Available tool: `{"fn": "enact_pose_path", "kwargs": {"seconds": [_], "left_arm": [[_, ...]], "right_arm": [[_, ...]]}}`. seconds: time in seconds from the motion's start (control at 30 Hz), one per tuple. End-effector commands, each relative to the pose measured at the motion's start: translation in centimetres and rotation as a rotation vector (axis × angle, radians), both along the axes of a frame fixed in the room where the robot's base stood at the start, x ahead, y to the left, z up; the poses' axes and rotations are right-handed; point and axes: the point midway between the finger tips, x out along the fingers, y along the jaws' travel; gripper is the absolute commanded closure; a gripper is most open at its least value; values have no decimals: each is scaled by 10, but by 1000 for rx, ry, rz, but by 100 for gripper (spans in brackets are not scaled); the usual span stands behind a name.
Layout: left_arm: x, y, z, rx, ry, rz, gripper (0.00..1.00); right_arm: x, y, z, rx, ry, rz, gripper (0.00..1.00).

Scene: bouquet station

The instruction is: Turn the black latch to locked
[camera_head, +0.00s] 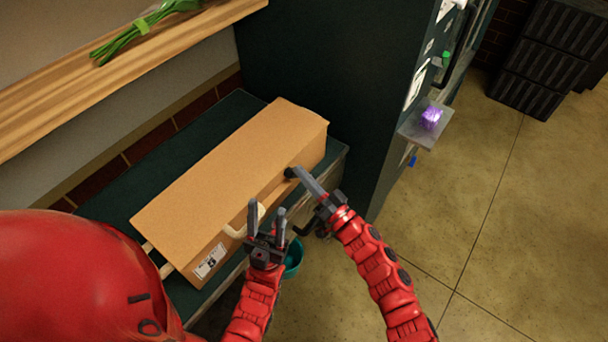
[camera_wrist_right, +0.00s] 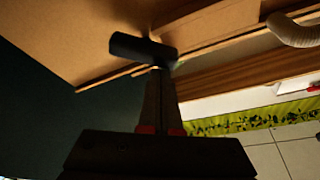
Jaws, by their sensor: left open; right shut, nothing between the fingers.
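The black latch (camera_head: 289,172) is a short dark piece on the front side of a long tan box (camera_head: 225,165). In the right wrist view the latch (camera_wrist_right: 143,48) is a dark rounded bar. My right gripper (camera_head: 299,173) is shut and empty, its fingertips right at the latch. In the wrist view those fingertips (camera_wrist_right: 160,74) meet the bar near its right part; I cannot tell whether they press on it. My left gripper (camera_head: 267,209) is open and empty, in front of the box beside a pale curved handle (camera_head: 240,231). The latch's locked or unlocked state cannot be told.
The box lies on a dark green bench (camera_head: 238,103). A tall dark cabinet (camera_head: 330,75) stands behind its right end. A teal container (camera_head: 293,258) is below the left gripper. Green stems (camera_head: 125,40) lie on a wooden shelf.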

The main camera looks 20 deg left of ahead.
Motion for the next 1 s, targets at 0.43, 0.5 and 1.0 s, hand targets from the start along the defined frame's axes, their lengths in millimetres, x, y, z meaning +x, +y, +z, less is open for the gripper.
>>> {"fn": "enact_pose_path", "kwargs": {"seconds": [0.43,0.5,1.0], "left_arm": [[0,0,-17,0,0,0,50],[0,0,-19,0,0,0,50],[0,0,-30,0,0,0,50]], "right_arm": [[-4,2,-4,-57,-153,0,100],[-4,2,-4,-65,-174,-1,100],[-7,3,-5,-105,-290,0,100]]}}
